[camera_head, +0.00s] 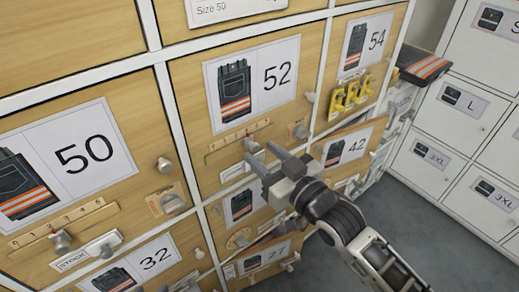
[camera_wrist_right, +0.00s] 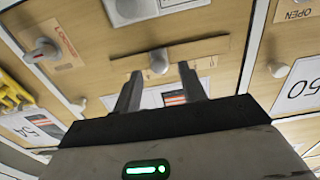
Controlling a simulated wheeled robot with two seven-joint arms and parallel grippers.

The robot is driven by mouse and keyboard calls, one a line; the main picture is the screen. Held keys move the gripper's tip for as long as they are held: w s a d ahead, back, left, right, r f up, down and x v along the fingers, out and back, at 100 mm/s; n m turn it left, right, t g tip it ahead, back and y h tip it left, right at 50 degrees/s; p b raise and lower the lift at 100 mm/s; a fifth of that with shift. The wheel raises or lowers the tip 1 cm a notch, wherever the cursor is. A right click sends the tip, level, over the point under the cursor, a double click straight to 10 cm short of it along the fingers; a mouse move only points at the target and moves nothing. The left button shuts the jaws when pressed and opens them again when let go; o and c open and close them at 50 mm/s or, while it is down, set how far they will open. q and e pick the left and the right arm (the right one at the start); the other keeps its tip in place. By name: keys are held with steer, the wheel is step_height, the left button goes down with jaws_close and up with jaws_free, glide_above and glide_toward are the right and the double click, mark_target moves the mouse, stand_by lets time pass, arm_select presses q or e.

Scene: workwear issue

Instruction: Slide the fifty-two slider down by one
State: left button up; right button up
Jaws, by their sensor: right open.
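The fifty-two slider's knob (camera_head: 251,145) is a small grey knob on a wooden scale strip (camera_head: 225,141) below the label "52" (camera_head: 255,82). It sits right of the strip's middle in the head view; the scale numbers there are too small to read. My right gripper (camera_head: 261,153) is open, its fingers pointing at the knob. In the right wrist view, which is turned nearly upside down, the knob (camera_wrist_right: 158,62) shows at the gap between the fingertips (camera_wrist_right: 160,73). I cannot tell whether they touch it. My left gripper is not in view.
The 50 front has its own slider knob (camera_head: 61,241) and scale. Drawer 42 (camera_head: 345,147) appears to jut out. White lockers (camera_head: 440,130) stand at right; grey floor lies below.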

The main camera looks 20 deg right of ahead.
mark_target(237, 146)
steer(key=shift+x, duration=1.1)
jaws_close()
steer(key=shift+s+a+r+p, duration=0.1)
steer(key=shift+s+a+p, duration=0.1)
steer(key=shift+a+p, duration=0.3)
steer(key=shift+s+a+r+p, duration=0.1)
steer(key=shift+s+a+p, duration=0.1)
steer(key=shift+a+p, duration=0.25)
steer(key=shift+s+a+f, duration=0.1)
steer(key=shift+a+f, duration=0.05)
steer(key=shift+a, duration=0.15)
jaws_free()
arm_select(q)
steer(key=shift+w+a+r, duration=0.1)
steer(key=shift+r, duration=0.2)
